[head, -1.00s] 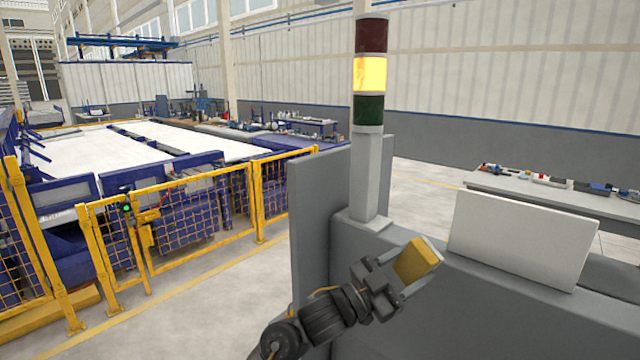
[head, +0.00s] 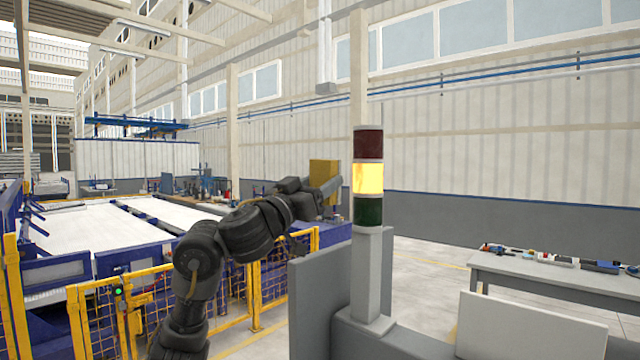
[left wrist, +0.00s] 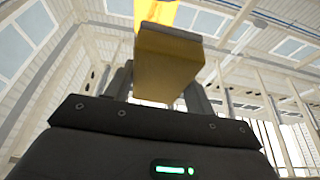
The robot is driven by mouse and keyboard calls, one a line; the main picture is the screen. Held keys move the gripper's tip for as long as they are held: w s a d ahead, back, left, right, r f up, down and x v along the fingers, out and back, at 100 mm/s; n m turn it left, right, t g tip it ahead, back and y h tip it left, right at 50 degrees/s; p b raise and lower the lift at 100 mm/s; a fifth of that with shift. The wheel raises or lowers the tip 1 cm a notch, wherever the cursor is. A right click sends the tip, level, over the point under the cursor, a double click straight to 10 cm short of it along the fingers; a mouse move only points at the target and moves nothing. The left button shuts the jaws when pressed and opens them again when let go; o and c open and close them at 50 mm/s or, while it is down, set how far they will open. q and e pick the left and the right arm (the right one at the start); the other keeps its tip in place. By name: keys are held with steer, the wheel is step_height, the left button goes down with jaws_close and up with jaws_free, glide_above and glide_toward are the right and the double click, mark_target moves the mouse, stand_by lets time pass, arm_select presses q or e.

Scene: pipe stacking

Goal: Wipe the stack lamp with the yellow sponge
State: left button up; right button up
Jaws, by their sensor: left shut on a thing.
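The stack lamp (head: 368,178) stands upright on a grey post, with a dark red segment on top, a lit yellow one in the middle and a dark green one below. My left gripper (head: 326,184) is just left of the lamp, shut on the yellow sponge (head: 323,172). I cannot tell whether the sponge touches the lamp. My right gripper is out of view.
A yellow fence (head: 200,310) runs at left. A table with tools (head: 540,280) stands at right.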

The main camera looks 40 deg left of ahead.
arm_select(q)
steer(key=shift+w+f+b, duration=0.1)
steer(key=shift+w+b, duration=0.25)
steer(key=shift+w, duration=0.3)
steer(key=w+b, duration=0.1)
steer(key=w, duration=0.3)
steer(key=shift+w+b, duration=0.35)
steer(key=shift+w, duration=0.05)
steer(key=shift+w, duration=0.85)
steer(key=shift+d+p, duration=0.5)
steer(key=shift+d, duration=1.5)
